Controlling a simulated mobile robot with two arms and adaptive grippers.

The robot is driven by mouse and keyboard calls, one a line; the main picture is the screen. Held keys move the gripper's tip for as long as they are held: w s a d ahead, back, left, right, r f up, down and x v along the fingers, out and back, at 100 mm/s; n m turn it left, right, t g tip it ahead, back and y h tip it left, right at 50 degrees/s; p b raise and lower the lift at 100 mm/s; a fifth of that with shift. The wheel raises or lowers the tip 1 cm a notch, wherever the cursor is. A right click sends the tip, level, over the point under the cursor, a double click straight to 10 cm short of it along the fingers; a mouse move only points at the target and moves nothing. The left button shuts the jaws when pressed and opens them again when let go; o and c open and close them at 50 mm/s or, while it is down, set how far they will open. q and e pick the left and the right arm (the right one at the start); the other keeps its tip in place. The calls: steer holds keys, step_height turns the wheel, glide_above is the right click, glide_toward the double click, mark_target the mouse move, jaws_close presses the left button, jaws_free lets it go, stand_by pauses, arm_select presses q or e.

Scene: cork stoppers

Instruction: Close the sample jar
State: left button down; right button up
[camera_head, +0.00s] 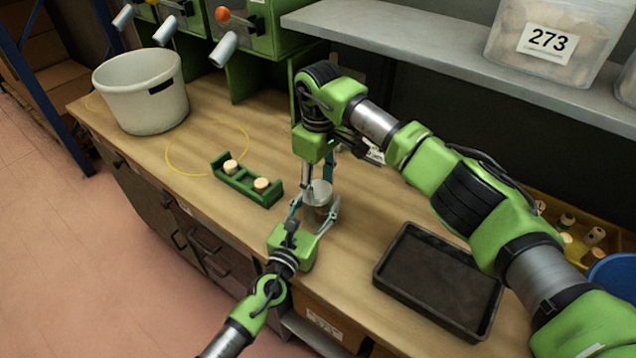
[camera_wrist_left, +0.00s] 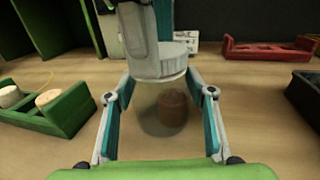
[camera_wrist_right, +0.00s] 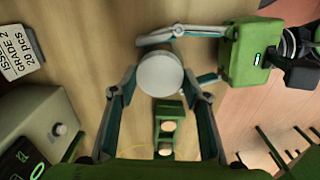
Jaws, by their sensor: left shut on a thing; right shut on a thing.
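The clear sample jar (camera_head: 319,216) stands upright on the wooden bench, with a brown cork (camera_wrist_left: 172,108) inside it. My left gripper (camera_wrist_left: 160,88) is shut around the jar from the front. The pale grey round lid (camera_wrist_right: 160,74) is at the jar's mouth, level and lined up with it. My right gripper (camera_head: 317,180) reaches down from above and is shut on the lid by its edges. In the left wrist view the lid (camera_wrist_left: 165,62) meets the jar's top; I cannot tell whether it is fully seated.
A green rack (camera_head: 247,180) with two corks lies left of the jar. A black tray (camera_head: 440,278) lies to the right. A white bucket (camera_head: 140,92) stands at the far left. A shelf (camera_head: 450,60) overhangs the back, and a yellow bin (camera_head: 575,240) is far right.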

arm_select(q)
steer(key=shift+s, duration=0.1)
arm_select(e)
steer(key=o, duration=0.7)
steer(key=shift+r, duration=2.25)
steer(key=shift+c, duration=0.3)
